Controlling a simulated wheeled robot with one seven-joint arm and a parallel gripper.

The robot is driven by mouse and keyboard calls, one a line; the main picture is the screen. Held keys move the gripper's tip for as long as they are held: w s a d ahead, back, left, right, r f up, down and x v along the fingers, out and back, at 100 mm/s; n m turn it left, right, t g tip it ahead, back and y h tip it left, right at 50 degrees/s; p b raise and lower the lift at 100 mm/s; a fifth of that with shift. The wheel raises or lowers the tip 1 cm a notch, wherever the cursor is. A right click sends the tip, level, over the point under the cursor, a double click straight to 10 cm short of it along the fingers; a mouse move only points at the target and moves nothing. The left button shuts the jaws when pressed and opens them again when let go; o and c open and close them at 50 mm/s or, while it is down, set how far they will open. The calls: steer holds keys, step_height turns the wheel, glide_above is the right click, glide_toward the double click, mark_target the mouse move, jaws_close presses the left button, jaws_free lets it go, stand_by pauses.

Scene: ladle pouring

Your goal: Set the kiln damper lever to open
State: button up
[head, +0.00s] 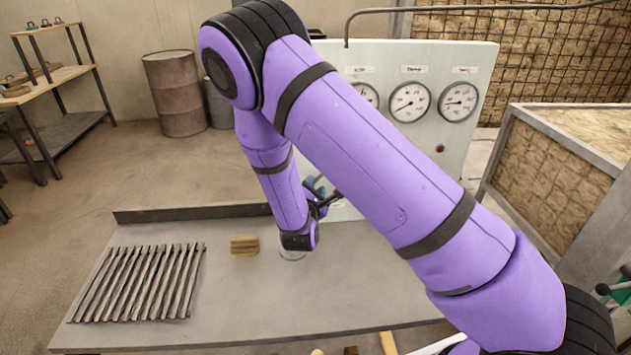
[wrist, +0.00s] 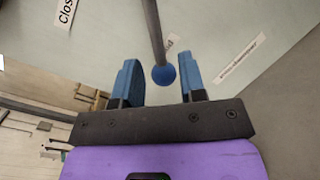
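The damper lever is a grey rod (wrist: 153,30) ending in a blue ball knob (wrist: 163,75), seen in the wrist view against a pale panel. My gripper (wrist: 161,77) has its two blue fingers apart, one on each side of the knob in the picture, with a gap on both sides. I cannot tell how deep the knob sits between them. A label reading "Clos…" (wrist: 66,14) is at the upper left; another label (wrist: 171,43) is partly hidden behind the rod.
The pale gauge panel (head: 480,70) stands behind the metal table (head: 230,300). On the table are a rack of bars (head: 140,283) and a small wooden block (head: 244,246). Drums (head: 178,95) stand at the back left.

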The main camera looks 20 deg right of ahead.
mark_target(315, 182)
steer(key=shift+x, duration=1.75)
jaws_close()
